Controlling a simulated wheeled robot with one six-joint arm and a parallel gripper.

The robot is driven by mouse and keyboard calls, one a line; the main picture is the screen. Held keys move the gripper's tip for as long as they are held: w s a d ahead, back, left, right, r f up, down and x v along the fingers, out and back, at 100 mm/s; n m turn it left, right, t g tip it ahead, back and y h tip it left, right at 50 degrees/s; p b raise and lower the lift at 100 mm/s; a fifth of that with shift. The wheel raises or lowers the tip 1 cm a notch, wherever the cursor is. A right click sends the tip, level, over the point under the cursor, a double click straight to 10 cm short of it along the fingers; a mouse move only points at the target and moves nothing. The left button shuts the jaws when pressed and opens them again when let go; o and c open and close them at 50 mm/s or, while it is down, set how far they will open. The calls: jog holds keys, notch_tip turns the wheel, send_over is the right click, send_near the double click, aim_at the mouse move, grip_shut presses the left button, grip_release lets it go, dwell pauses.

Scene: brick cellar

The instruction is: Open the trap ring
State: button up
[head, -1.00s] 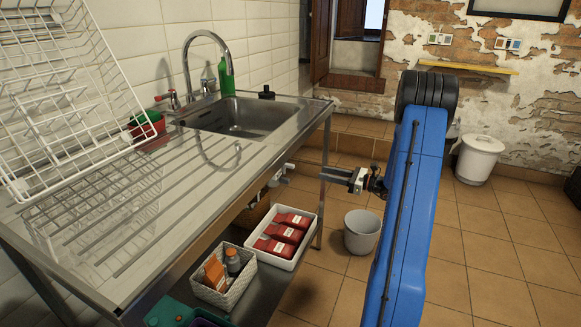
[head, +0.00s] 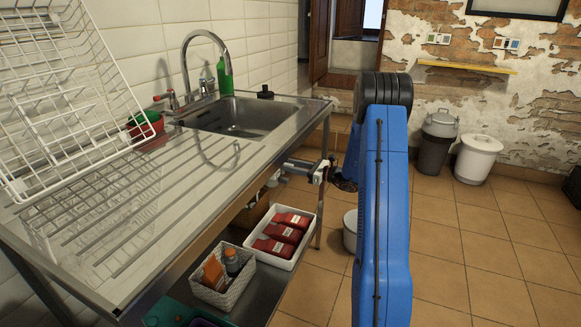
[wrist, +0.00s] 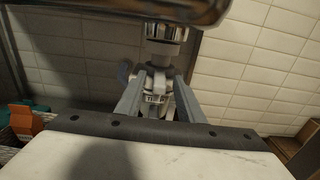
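The sink trap (wrist: 160,92) hangs under the sink, a pale grey fitting below a shiny pipe collar. It shows small and pale below the counter edge in the head view (head: 274,179). Its ring (wrist: 157,73) lies around the upper part of the trap, with a blue-grey lug at its left. My gripper (wrist: 161,82) has its two grey fingers apart, one on each side of the trap, with the tips at about ring height. I cannot tell whether the fingers touch it. In the head view my gripper (head: 298,167) is partly hidden at the counter's edge.
The steel counter (head: 200,190) with its sink (head: 237,116) is close above my gripper. A counter leg (head: 325,140) stands beside my wrist. The lower shelf holds a white tray (head: 290,262) of red packs and a basket (head: 228,296). A grey bucket (head: 350,232) stands on the floor.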

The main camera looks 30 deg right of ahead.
jog(key=shift+w+a, duration=0.25)
jog(key=shift+c, duration=0.6)
grip_shut()
jog(key=shift+w+d+n+g+y, duration=0.45)
jog(key=shift+n+g+y, duration=0.3)
jog(key=shift+g, duration=0.1)
jog(key=shift+w+d+n+g+y, duration=0.3)
jog(key=shift+w+n+g+y, duration=0.2)
jog(key=shift+n+g+y, duration=0.3)
jog(key=shift+w+d+n+g+y, duration=0.45)
jog(key=shift+n+g+y, duration=0.25)
jog(key=shift+g, duration=0.25)
